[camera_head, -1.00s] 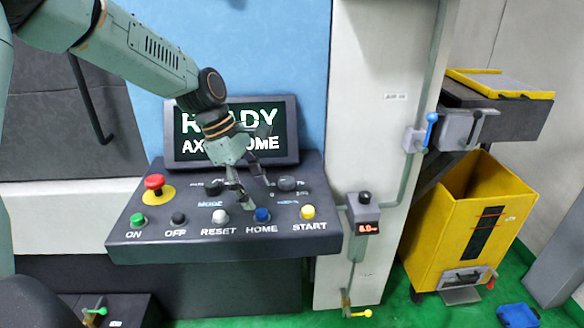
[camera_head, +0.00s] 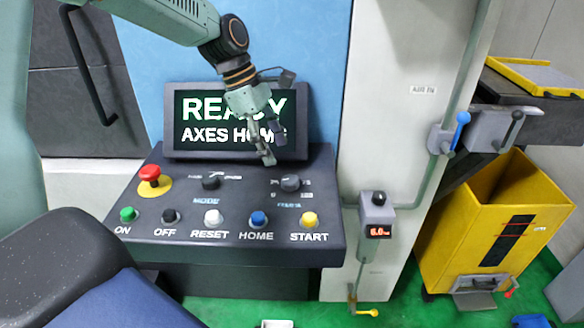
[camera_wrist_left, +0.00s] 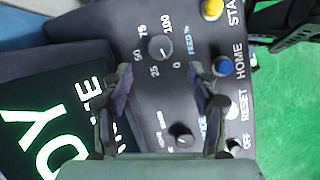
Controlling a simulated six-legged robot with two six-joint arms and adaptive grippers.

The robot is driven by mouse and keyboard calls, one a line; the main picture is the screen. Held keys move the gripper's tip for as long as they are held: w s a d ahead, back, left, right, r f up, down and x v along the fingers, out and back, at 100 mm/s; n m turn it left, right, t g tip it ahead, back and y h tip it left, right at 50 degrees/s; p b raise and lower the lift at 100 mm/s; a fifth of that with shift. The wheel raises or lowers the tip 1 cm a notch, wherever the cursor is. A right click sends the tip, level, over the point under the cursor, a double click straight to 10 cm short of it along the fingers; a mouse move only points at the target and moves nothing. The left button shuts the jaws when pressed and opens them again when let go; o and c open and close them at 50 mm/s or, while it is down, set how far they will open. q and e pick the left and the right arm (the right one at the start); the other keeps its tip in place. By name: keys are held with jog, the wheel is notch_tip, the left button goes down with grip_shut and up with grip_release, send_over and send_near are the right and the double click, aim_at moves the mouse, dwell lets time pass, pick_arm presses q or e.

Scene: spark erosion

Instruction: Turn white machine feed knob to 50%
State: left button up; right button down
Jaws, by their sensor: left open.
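The feed knob (camera_head: 290,183) is a small dark round knob at the right of the sloped grey control panel (camera_head: 190,258). In the left wrist view the feed knob (camera_wrist_left: 160,47) has marks 0, 25, 50, 75 and 100 around it. Its pointer seems to face near the 0 side, but this is too small to be sure. My left gripper (camera_head: 269,153) is open and empty, above the panel's back edge in front of the screen. In the left wrist view its fingers (camera_wrist_left: 162,80) point toward the feed knob, apart from it. My right gripper is not in view.
The mode knob (camera_head: 211,181) and red emergency button (camera_head: 149,173) are left of the feed knob. Several coloured buttons, including blue HOME (camera_head: 258,219) and yellow START (camera_head: 309,220), line the front. The screen (camera_head: 180,150) stands behind. A yellow bin (camera_head: 455,230) is at the right.

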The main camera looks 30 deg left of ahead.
aim_at(289, 179)
pick_arm(q)
jog(key=x, duration=0.7)
jog(key=shift+a+f+b, duration=0.15)
jog(key=shift+b, duration=0.15)
jog(key=shift+s+d+f, duration=0.25)
jog(key=shift+d, duration=0.05)
jog(key=shift+w, duration=0.15)
jog(key=shift+w+a+f, duration=0.1)
jog(key=shift+w+f, duration=0.05)
jog(key=shift+w, duration=0.1)
jog(key=c, duration=0.3)
jog(key=shift+s, duration=0.2)
jog(key=c, duration=0.9)
